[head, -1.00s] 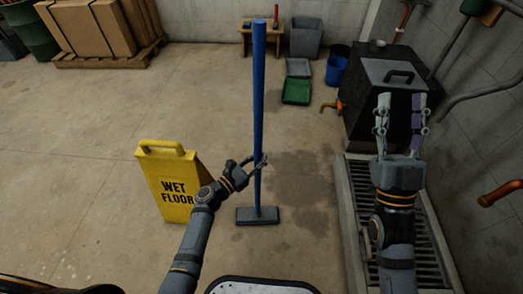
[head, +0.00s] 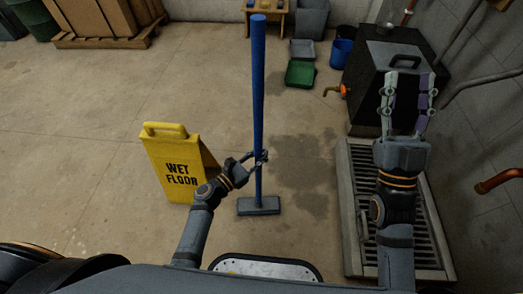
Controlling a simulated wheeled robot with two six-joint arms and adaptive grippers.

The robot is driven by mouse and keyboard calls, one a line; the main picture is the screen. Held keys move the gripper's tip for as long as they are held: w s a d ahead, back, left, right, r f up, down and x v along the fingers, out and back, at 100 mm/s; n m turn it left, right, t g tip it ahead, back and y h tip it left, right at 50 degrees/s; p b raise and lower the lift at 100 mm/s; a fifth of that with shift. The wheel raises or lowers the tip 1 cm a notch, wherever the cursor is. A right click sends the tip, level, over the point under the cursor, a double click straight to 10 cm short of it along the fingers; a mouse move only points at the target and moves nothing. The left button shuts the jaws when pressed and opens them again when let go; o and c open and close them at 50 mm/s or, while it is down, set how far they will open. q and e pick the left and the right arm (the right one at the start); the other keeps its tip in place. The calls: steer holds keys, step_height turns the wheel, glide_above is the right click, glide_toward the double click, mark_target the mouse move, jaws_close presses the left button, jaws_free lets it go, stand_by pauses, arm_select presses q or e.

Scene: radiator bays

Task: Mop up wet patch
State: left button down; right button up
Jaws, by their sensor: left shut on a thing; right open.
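A mop with a blue pole (head: 258,90) stands nearly upright, its flat grey head (head: 258,206) on the concrete floor. My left gripper (head: 258,160) is shut around the lower part of the pole. A dark wet patch (head: 305,190) stains the floor just right of the mop, with smaller damp blotches around it. The mop head is at the patch's left side. My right gripper (head: 408,95) is open and empty, raised in front of the black box-like tank at the right.
A yellow wet floor sign (head: 178,165) stands left of the mop. A floor drain grate (head: 360,220) in a raised frame lies at the right, beside the black tank (head: 375,60). A green tray (head: 300,74) and blue bucket (head: 341,53) stand behind. The left floor is mostly clear.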

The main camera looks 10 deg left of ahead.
arm_select(q)
steer(key=s+p, duration=0.1)
steer(key=s, duration=0.7)
steer(key=shift+s+a+f, duration=0.15)
steer(key=shift+a, duration=0.15)
stand_by(0.3)
step_height(320, 180, up, 7)
steer(key=p, duration=0.6)
steer(key=shift+p, duration=0.4)
